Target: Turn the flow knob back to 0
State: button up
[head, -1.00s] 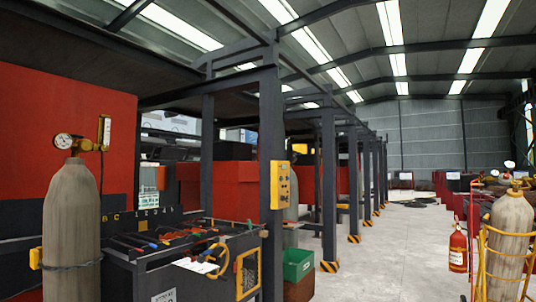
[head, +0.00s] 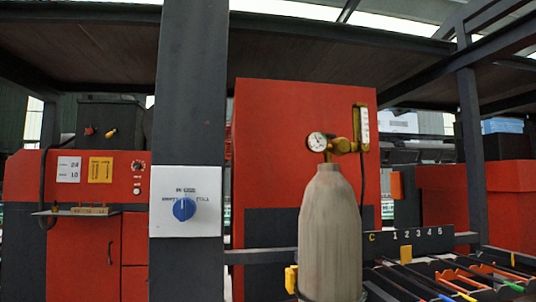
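A round blue knob (head: 184,209) sits on a white panel (head: 207,184) fixed to a dark post, left of centre in the head view. The panel has small printed text above and beside the knob, too small to read for sure. A grey gas cylinder (head: 328,235) stands right of centre with a brass regulator (head: 345,146) on top. The regulator carries a round gauge (head: 317,142) and an upright flow tube (head: 361,128). I cannot make out a flow reading or which knob sets the flow. My gripper is not in view.
A red machine (head: 83,230) with a small dial and a shelf stands at the left. A rack of tools (head: 450,278) with a numbered strip is at the lower right. A dark post (head: 471,150) rises at the right. The floor is out of view.

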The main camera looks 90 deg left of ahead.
aim_at(362, 146)
jog(key=u, duration=1.8)
